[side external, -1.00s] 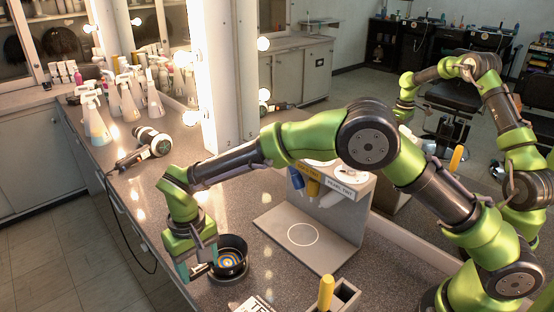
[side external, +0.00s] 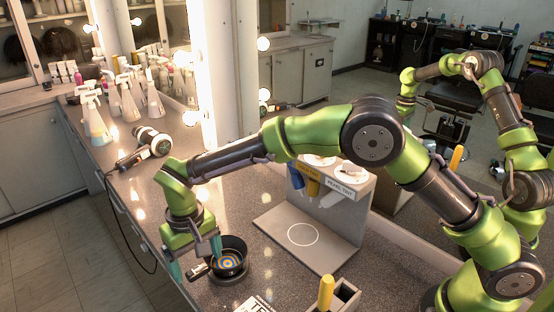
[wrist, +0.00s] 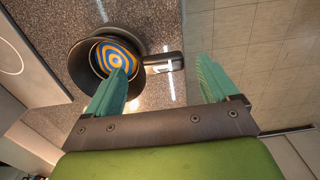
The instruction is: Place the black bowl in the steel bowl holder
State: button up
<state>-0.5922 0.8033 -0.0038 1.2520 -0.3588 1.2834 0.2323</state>
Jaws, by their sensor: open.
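The black bowl (side external: 230,262) has blue and orange rings inside and a short handle. My gripper (side external: 196,260) is open over the handle side, one finger beside the bowl. In the wrist view my gripper (wrist: 162,82) holds nothing.
A grey stand (side external: 343,212) with bottles and a white circle on its base is right of the bowl. A hair dryer (side external: 150,145) and several spray bottles (side external: 130,105) are further back. A box with a yellow handle (side external: 326,290) is at front right.

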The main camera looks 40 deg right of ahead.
notch_tip(320, 180, up, 10)
jog(key=s+d+r+m+t+y, duration=0.1)
jog(key=s+d+r, duration=0.1)
jog(key=d+r, duration=0.65)
jog(key=s+d+r+m+t+y, duration=0.1)
jog(key=s+d+r+m+t, duration=0.2)
jog(key=s+d, duration=0.9)
jog(key=s+d+f+t, duration=0.3)
jog(key=s+d, duration=0.2)
jog(key=s, duration=0.1)
jog(key=shift+s+d, duration=0.2)
jog(key=shift+d, duration=0.1)
